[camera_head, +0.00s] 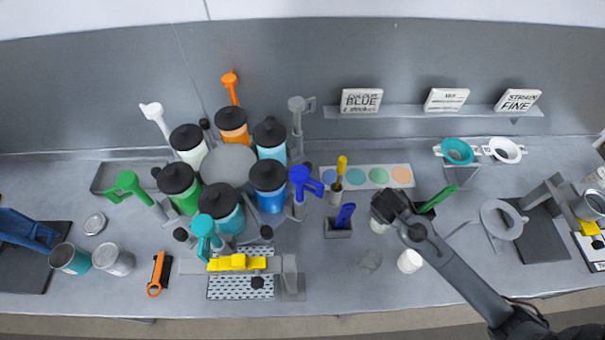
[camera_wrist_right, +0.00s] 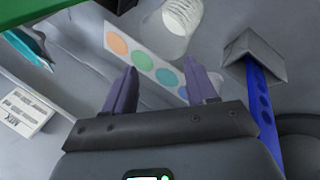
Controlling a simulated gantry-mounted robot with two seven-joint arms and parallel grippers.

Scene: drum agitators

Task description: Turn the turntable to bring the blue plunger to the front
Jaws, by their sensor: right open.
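The turntable (camera_head: 229,160) stands left of centre in the head view, with several black-lidded drums around its grey hub. The blue plunger (camera_head: 303,182) is at the turntable's right side, beside the blue drum (camera_head: 268,187). A teal plunger (camera_head: 204,228) is at the front. Green, white, orange and grey plungers stand around the other sides. My right gripper (camera_head: 384,208) is right of the turntable, apart from it. In the right wrist view its two fingers (camera_wrist_right: 160,78) are spread, with nothing between them. My left gripper is not in view.
A blue-handled tool in a grey holder (camera_head: 339,228) stands between my right gripper and the turntable. A colour-dot strip (camera_head: 402,175) lies behind the gripper. White cups (camera_head: 409,261) are close by. A yellow-barred fixture (camera_head: 239,263) sits before the turntable.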

